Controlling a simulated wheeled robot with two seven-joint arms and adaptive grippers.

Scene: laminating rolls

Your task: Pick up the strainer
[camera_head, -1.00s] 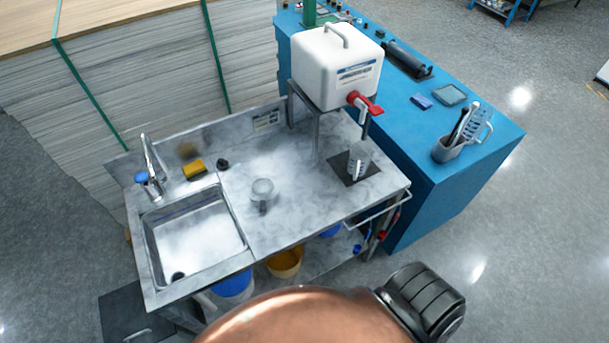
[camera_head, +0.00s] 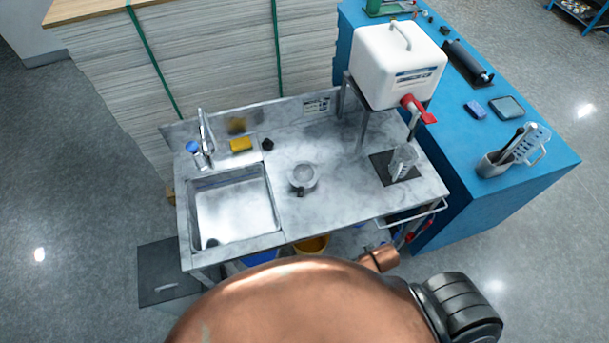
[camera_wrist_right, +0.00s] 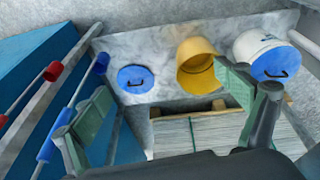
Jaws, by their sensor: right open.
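The strainer appears to be the small round metal piece (camera_head: 303,174) with a short handle, standing on the steel counter (camera_head: 340,140) right of the sink in the head view. It is small, and its mesh is hard to make out. My right gripper (camera_wrist_right: 163,92) shows in the right wrist view with its two green-padded fingers wide apart and nothing between them. It faces the area under the counter, apart from the strainer, which is outside that view. My left gripper is not in view.
A sink (camera_head: 236,206) with tap is left of it. A clear measuring jug (camera_head: 403,162) stands under a white water tank (camera_head: 398,65). Under the counter are a yellow bucket (camera_wrist_right: 197,65) and a white bucket (camera_wrist_right: 262,50). A towel rail (camera_head: 412,215) juts from the counter's front right.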

